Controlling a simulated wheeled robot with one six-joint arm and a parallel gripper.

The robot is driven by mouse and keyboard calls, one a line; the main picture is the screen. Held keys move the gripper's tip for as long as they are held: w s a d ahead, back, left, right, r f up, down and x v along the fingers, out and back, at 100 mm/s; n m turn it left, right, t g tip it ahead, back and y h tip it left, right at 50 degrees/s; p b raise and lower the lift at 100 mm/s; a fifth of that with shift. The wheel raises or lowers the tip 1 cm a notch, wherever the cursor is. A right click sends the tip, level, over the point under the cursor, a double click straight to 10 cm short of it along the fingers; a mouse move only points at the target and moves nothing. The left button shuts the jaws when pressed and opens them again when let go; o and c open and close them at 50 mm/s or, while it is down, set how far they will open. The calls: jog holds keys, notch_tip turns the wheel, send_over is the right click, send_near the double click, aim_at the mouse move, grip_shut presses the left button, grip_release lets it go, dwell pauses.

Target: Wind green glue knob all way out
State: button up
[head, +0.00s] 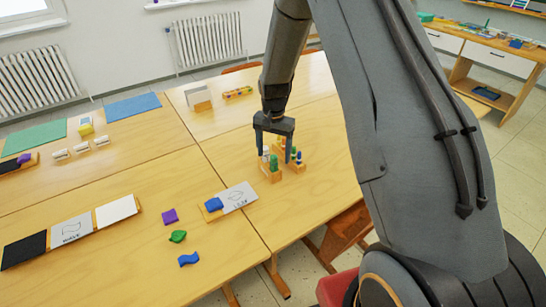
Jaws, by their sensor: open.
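A small green upright piece (275,163), which looks like the green glue, stands in a low wooden holder (271,177) on the table. My gripper (274,155) points down with its fingers apart, one on each side of the green piece as seen here. I cannot tell whether either finger touches it. The knob itself is too small to make out. A white piece (265,155) stands just left of it, partly behind the left finger. A second wooden holder (298,166) with small blue, green and white pieces is close to the right finger.
A tilted board with a blue block (214,204) lies in front of the holders. Purple (170,216), green (178,236) and blue (188,259) blocks lie loose to the left. The table behind the gripper is mostly clear.

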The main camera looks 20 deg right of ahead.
jog(key=shift+r, duration=0.1)
dwell(0.4)
jog(key=shift+r+p, duration=1.55)
jog(key=shift+r, duration=1.4)
jog(key=shift+s+r, duration=0.1)
jog(key=shift+s, duration=0.05)
jog(key=s+r+n+b, duration=0.2)
jog(key=s+n+b, duration=0.1)
jog(key=s, duration=0.9)
jog(key=s+r+n+t+b, duration=0.1)
jog(key=s+r+n+b, duration=0.2)
jog(key=s, duration=1)
jog(key=shift+a+r+n+b, duration=0.15)
jog(key=shift+r+n+b, duration=0.2)
jog(key=shift+n+b, duration=0.45)
